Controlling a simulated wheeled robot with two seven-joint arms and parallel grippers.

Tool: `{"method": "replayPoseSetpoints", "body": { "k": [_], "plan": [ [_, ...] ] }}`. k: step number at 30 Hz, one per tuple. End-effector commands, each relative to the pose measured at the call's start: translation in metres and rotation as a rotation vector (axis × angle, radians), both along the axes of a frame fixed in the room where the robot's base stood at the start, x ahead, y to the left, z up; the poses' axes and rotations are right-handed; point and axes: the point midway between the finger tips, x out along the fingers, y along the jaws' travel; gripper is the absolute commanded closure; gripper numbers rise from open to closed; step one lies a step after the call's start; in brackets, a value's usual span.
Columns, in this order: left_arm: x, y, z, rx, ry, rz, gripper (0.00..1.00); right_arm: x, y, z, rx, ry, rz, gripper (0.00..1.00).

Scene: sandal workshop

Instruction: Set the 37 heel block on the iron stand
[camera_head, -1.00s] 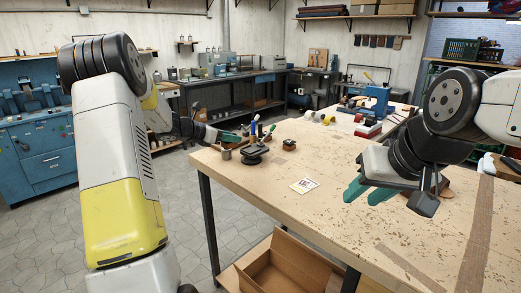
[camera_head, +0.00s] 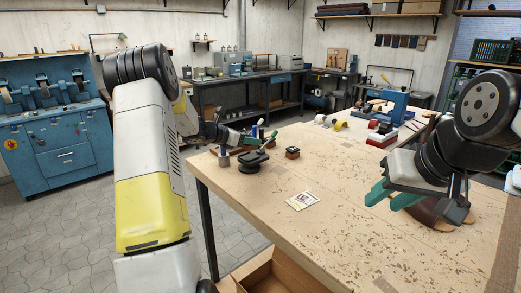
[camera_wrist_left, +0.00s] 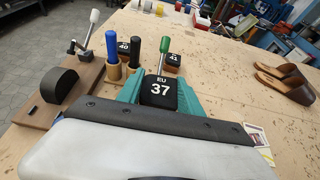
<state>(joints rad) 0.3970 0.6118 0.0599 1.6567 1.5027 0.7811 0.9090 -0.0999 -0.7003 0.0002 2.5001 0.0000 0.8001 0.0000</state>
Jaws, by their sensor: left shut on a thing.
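My left gripper (camera_head: 246,139) is shut on a black heel block marked EU 37 (camera_wrist_left: 160,91), held between its teal fingers. In the head view a black stand (camera_head: 252,164), apparently the iron stand, is on the table just below and in front of that gripper. The held block is hard to make out there. In the left wrist view a black rounded piece (camera_wrist_left: 60,86) sits on a wooden board at left; I cannot tell if it belongs to the stand. My right gripper (camera_head: 393,197) is open and empty near the brown sandals (camera_head: 428,215).
Blocks 40 (camera_wrist_left: 124,47) and 41 (camera_wrist_left: 174,59) and upright tools with blue (camera_wrist_left: 107,50), black and green handles stand close around the left gripper. A card (camera_head: 302,201) lies on the table (camera_head: 350,220). The middle of the table is largely clear.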

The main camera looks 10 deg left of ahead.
Motion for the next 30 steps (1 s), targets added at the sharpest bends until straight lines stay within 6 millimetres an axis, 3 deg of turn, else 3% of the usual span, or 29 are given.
{"method": "replayPoseSetpoints", "body": {
  "k": [7, 19, 20, 23, 30],
  "plan": [
    [0.0, 0.0, -0.033, -0.002, 0.002, 0.001, 1.0, 0.0, 0.0, 0.0, 0.0, 0.0, 0.0, 0.64],
    [0.0, 0.0, -0.039, 0.0, 0.0, 0.0, 1.0, 0.0, 0.0, 0.0, 0.0, 0.0, 0.0, 0.64],
    [0.0, 0.0, -0.04, 0.0, 0.0, 0.0, 0.55, 0.0, 0.0, 0.0, 0.0, 0.0, 0.0, 0.64],
    [0.0, 0.0, -0.039, 0.0, 0.0, 0.0, 0.35, 0.0, 0.0, 0.0, 0.0, 0.0, 0.0, 0.64],
    [0.0, 0.0, -0.039, 0.0, 0.0, 0.0, 0.35, 0.0, 0.0, 0.0, 0.0, 0.0, 0.0, 0.64]
  ]
}}
